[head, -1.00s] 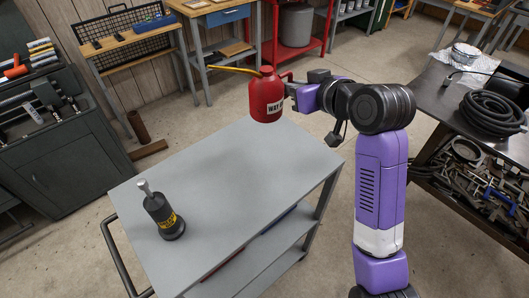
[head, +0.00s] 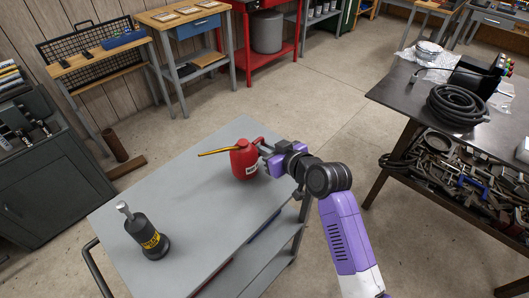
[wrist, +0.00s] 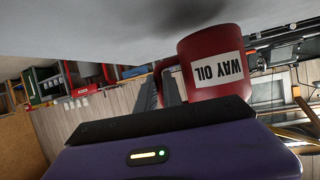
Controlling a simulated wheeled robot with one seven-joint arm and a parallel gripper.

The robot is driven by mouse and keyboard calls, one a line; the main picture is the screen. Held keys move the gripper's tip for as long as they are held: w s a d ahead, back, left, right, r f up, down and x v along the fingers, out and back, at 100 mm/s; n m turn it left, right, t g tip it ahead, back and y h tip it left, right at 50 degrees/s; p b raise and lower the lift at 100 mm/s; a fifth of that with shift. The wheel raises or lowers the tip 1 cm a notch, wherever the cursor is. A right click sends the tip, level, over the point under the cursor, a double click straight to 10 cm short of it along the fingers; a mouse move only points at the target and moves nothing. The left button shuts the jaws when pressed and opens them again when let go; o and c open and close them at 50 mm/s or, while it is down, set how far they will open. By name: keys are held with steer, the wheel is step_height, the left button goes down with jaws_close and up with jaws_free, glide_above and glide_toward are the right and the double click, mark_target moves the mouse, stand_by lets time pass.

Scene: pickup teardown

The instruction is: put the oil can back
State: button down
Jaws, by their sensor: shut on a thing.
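The red oil can (head: 242,163), with a long yellow spout pointing left, is at the far right part of the grey cart top (head: 190,190). It is upright, at or just above the surface; I cannot tell whether its base touches. My gripper (head: 264,158) comes from the right and is shut on the can's handle. In the wrist view the can (wrist: 205,58) shows upside down with a "WAY OIL" label, and the gripper fingers (wrist: 158,94) are at its handle.
The cart top between is clear. A dark bench (head: 400,90) with a coiled hose (head: 458,103) stands at right. A wooden workbench (head: 185,20) and red stand (head: 262,20) are behind.

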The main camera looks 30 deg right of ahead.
steer(key=shift+f, duration=1.1)
steer(key=shift+f, duration=0.1)
steer(key=shift+f, duration=0.15)
steer(key=c, duration=1.5)
jaws_free()
steer(key=shift+r, duration=0.2)
steer(key=b+v, duration=0.1)
steer(key=v, duration=1.1)
steer(key=shift+d, duration=0.1)
